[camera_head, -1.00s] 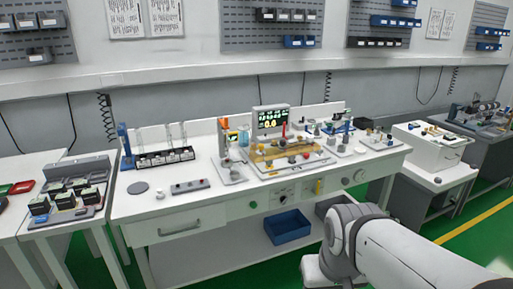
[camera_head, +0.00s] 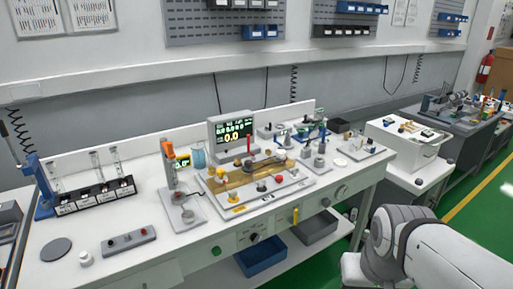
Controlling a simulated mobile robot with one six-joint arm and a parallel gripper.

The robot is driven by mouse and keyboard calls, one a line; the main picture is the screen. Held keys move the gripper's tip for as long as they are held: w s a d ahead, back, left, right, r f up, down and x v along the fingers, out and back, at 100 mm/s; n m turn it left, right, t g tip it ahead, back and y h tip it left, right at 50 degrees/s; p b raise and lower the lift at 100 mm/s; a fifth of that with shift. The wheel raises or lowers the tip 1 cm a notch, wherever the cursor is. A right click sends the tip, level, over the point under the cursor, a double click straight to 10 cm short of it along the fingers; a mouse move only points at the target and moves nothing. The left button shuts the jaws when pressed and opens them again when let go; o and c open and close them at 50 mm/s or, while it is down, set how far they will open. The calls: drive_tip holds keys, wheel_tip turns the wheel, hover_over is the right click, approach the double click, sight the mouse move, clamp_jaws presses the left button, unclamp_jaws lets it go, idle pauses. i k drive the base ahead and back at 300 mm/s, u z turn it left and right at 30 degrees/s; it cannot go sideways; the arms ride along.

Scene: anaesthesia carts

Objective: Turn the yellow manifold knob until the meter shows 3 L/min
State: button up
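The meter (camera_head: 231,132) is a grey box with a dark screen at the back of the middle bench, and its large reading looks like 0.0. In front of it lies a manifold board (camera_head: 290,188) with an amber manifold block (camera_head: 238,179) and several knobs or fittings. A small yellow knob-like part (camera_head: 233,198) is at the block's front left. Another yellow part shows near the block's left end, and I cannot tell for sure which is the manifold knob. My arm shows at the lower right, clear of the board. My gripper is not in view.
An orange device (camera_head: 170,166) with a small screen and a blue beaker (camera_head: 198,156) stand left of the manifold. A vial rack (camera_head: 97,196) is farther left. A blue bin (camera_head: 262,256) sits below the bench. Green floor is free at the right.

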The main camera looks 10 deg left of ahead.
sight(220, 172)
drive_tip(key=u, duration=0.05)
drive_tip(key=i, duration=0.85)
drive_tip(key=u, duration=0.7)
drive_tip(key=i, duration=0.5)
drive_tip(key=u, duration=0.55)
